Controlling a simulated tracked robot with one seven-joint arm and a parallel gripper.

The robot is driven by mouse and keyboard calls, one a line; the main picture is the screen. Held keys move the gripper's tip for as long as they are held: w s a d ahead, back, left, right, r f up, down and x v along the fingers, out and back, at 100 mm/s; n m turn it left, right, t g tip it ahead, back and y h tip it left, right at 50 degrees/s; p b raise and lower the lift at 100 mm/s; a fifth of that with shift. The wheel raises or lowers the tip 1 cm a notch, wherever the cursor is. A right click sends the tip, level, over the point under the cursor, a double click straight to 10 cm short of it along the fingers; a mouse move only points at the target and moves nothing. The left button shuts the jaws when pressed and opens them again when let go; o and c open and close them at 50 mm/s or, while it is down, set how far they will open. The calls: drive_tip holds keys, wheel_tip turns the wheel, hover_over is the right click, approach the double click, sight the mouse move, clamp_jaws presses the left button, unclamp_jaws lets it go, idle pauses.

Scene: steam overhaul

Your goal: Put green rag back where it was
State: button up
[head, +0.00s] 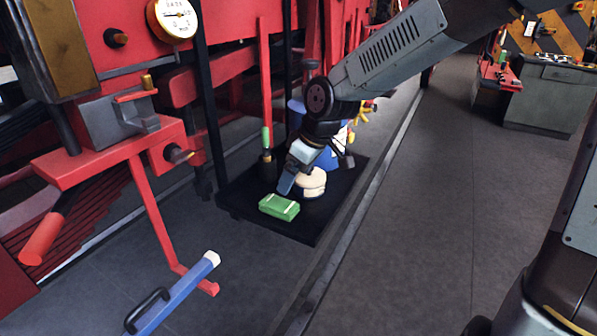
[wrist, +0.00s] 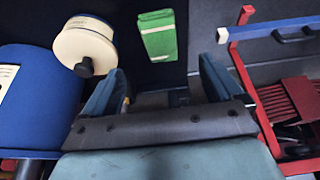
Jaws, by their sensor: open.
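The green rag (head: 279,207) is a folded green cloth with pale stripes. It lies flat near the front left edge of a black tray-like platform (head: 262,227) low on the floor. In the wrist view the rag (wrist: 158,36) is at the top middle, beyond my fingers. My gripper (head: 286,186) is just above and behind the rag in the head view, pointing down. In the wrist view my gripper (wrist: 170,85) shows its two blue fingers spread wide with nothing between them. The rag appears apart from the fingers.
A green-topped dark bottle (head: 267,145) stands behind. A blue bar with a handle (head: 178,293) and red machinery are at left. The floor at right is clear.

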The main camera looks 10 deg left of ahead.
drive_tip(key=shift+d+r, duration=0.1)
drive_tip(key=shift+r, duration=0.2)
drive_tip(key=shift+d, duration=0.1)
drive_tip(key=s+d+r+m+t+h, duration=0.25)
drive_tip(key=d+m+h, duration=0.2)
drive_tip(key=d, duration=0.85)
drive_tip(key=s+d+r+m, duration=0.4)
drive_tip(key=s+d+r, duration=0.1)
drive_tip(key=s+d, duration=0.2)
drive_tip(key=s+d+r+m+t, duration=0.1)
drive_tip(key=s+d+r+m, duration=0.4)
drive_tip(key=d, duration=0.5)
drive_tip(key=shift+s+d+r, duration=0.15)
drive_tip(key=shift+s+r, duration=0.05)
drive_tip(key=shift+s, duration=0.75)
drive_tip(key=shift+t+y, duration=0.25)
drive_tip(key=shift+c, duration=0.3)
